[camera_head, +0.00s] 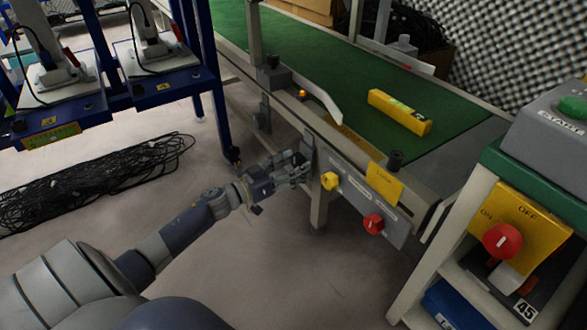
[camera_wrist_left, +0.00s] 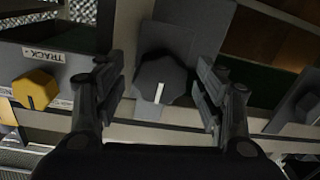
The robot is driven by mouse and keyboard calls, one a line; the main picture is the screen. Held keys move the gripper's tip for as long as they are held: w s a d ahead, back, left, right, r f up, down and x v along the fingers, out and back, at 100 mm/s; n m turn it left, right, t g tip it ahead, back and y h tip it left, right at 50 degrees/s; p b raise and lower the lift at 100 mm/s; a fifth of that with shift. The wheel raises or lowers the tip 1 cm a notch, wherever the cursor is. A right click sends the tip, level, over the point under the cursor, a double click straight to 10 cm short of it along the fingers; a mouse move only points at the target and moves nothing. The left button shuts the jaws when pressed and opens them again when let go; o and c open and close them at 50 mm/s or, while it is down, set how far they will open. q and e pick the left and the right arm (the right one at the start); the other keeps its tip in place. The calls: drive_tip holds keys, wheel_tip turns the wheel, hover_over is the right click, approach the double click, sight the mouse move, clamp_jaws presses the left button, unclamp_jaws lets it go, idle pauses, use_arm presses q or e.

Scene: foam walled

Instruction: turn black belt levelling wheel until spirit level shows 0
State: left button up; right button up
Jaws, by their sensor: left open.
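The yellow spirit level (camera_head: 399,112) with a green vial lies on the green conveyor belt (camera_head: 300,55); its reading is too small to tell. My left gripper (camera_head: 300,168) is at the conveyor's near side, left of the yellow knob (camera_head: 329,181). In the left wrist view, a dark faceted wheel (camera_wrist_left: 160,80) with a white mark sits ahead of and between the spread fingers of my left gripper (camera_wrist_left: 158,92). Gaps show on both sides of the wheel. In the head view the wheel is largely hidden by the gripper. My right gripper is not in view.
A red knob (camera_head: 373,223) and a yellow label (camera_head: 385,184) are on the side panel. The yellow knob also shows in the left wrist view (camera_wrist_left: 35,90). A blue-framed stand (camera_head: 215,100) is at left, cables (camera_head: 90,185) on the floor, a switch cabinet (camera_head: 480,215) at right.

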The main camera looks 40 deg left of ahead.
use_arm(q)
drive_tip(key=c, duration=1.1)
drive_tip(key=shift+o, duration=0.2)
drive_tip(key=shift+m, duration=0.3)
